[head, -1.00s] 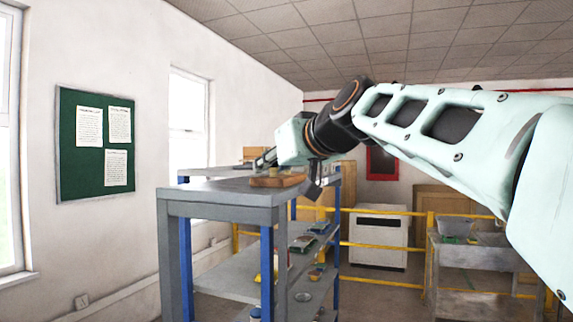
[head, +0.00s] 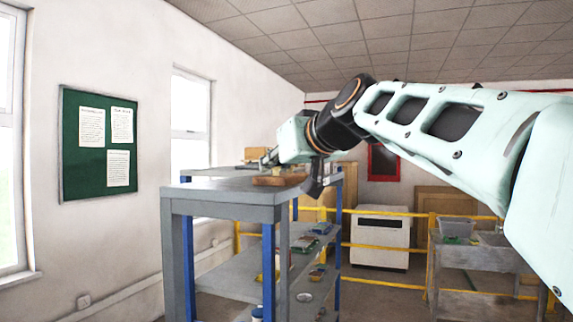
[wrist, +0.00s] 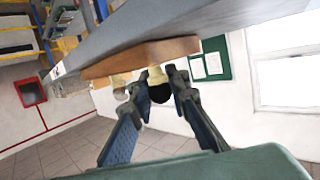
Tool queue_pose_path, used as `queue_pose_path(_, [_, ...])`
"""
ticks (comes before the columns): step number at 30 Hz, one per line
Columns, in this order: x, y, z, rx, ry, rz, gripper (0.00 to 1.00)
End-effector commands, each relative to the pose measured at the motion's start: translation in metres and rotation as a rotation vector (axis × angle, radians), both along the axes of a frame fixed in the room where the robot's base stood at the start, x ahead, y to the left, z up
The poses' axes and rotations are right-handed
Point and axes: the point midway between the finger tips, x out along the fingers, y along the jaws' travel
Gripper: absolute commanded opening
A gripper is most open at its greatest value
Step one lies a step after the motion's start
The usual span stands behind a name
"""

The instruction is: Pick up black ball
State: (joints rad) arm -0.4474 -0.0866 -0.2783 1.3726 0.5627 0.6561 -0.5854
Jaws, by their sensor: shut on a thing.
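The black ball (wrist: 160,94) shows in the wrist view between the tips of my gripper (wrist: 155,82). My gripper is shut on it, with one finger on each side. The ball is dark, round and partly covered by the fingers. It sits close to the edge of a brown wooden board (wrist: 150,56) and a small pale object. In the head view the board (head: 279,181) lies on the shelf's top, and my gripper (head: 317,187) is beside it; the ball cannot be made out there.
A grey shelf unit with blue posts (head: 222,196) carries several small items on its lower shelves. Yellow rails (head: 375,247) and a white cabinet (head: 380,236) stand behind it. Grey bins (head: 457,227) are on a table at right. A green notice board (head: 97,145) hangs on the left wall.

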Motion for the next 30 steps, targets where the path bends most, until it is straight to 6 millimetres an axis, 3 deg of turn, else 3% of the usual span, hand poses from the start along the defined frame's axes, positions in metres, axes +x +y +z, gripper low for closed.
queue_pose_path(11, [0.0, 0.0, 0.002, 0.0, -0.001, 0.0, 0.0])
queue_pose_path(30, [0.0, 0.0, 0.033, 0.0, -0.001, 0.0, 0.0])
